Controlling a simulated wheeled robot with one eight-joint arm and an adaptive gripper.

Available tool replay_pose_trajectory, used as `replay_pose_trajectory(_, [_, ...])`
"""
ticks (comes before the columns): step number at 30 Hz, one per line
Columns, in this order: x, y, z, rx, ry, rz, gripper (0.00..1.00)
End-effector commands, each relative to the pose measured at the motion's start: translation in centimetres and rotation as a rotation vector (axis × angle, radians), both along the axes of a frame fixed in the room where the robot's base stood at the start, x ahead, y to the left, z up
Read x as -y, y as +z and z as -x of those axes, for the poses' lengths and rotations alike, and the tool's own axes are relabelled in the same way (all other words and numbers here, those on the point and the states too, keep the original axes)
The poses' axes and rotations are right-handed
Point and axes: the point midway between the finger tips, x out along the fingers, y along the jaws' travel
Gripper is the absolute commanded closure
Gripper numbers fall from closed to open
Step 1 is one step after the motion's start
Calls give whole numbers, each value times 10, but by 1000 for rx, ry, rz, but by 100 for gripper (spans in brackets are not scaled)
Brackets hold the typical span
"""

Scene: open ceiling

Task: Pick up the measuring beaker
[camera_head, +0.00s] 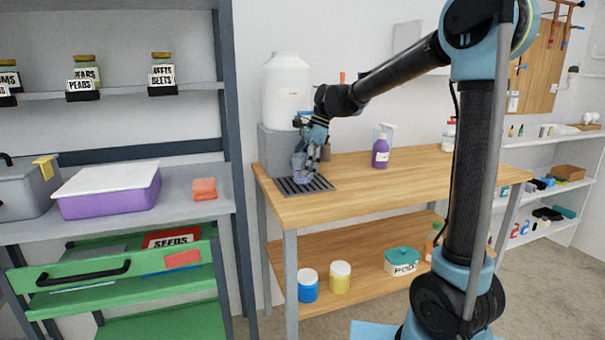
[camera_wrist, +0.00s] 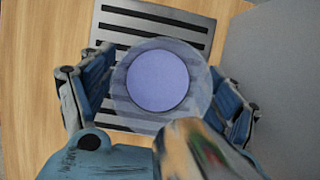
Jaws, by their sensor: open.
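The measuring beaker (camera_wrist: 158,80) looks like a clear round vessel with a bluish-purple disc inside, seen from above in the wrist view. It stands on a slotted dark drip grate (camera_wrist: 196,22) on the wooden table. In the head view the beaker (camera_head: 300,165) is partly hidden by my gripper. My gripper (camera_head: 311,160) points down over it. In the wrist view my gripper (camera_wrist: 160,95) is open, with one finger on each side of the beaker. A gap shows at the left finger; the right finger is very close, and I cannot tell if it touches.
A large white jug (camera_head: 287,88) stands on a grey block (camera_head: 273,150) behind my gripper. A purple spray bottle (camera_head: 380,152) stands farther right on the wooden table (camera_head: 420,165). The table between is clear. A grey shelf (camera_head: 190,203) is at left.

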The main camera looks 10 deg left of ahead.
Motion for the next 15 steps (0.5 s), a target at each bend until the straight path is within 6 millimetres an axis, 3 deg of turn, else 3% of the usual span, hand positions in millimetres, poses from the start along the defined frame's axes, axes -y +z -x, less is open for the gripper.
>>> replay_pose_trajectory(6, [0, -1, 0, 0, 0, 0, 22])
replay_pose_trajectory(12, [0, -1, 0, 0, 0, 0, 67])
replay_pose_trajectory(13, [0, -1, 0, 0, 0, 0, 73])
replay_pose_trajectory(15, [0, -1, 0, 0, 0, 0, 73])
